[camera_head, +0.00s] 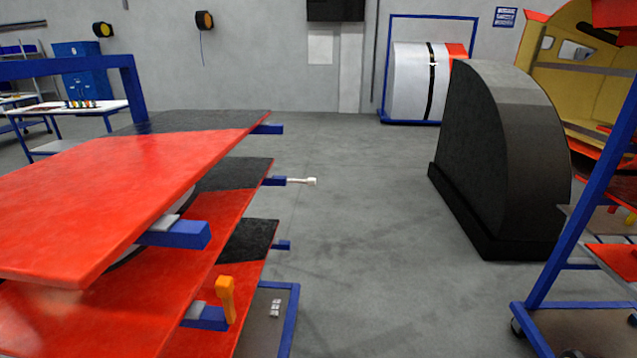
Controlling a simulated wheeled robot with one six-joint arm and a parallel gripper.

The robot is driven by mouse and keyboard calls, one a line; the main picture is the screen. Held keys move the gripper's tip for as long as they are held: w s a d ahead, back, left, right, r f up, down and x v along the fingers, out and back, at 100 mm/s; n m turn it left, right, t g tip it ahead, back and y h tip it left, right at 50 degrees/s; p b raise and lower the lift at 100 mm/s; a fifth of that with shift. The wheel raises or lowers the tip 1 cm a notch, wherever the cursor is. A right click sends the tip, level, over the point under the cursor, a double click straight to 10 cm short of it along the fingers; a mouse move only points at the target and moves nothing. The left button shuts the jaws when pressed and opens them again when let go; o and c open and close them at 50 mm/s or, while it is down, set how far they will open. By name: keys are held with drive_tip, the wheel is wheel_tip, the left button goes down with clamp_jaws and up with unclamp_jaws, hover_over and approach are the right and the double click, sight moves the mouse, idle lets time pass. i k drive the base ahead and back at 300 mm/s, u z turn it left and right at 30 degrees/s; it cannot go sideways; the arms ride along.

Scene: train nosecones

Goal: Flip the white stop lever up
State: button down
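A white lever (302,181) sticks out to the right from the end of a blue bar (275,181) on the middle level of the rack at left. It lies about level, with a thicker block at its outer tip. An orange lever (226,297) stands upright at the end of a nearer, lower blue bar (205,318). My gripper is not in view, so its distance from the white lever cannot be told.
Stacked red and black panels (130,190) fill the left side. A large dark curved nosecone form (500,150) stands at right, with a blue-framed cart (575,215) nearer. Grey floor (360,220) lies clear between them. A blue-framed white nosecone (410,82) stands at the back.

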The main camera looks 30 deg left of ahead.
sight(309, 181)
drive_tip(key=z, duration=0.05)
drive_tip(key=i, duration=3.45)
drive_tip(key=u, duration=5)
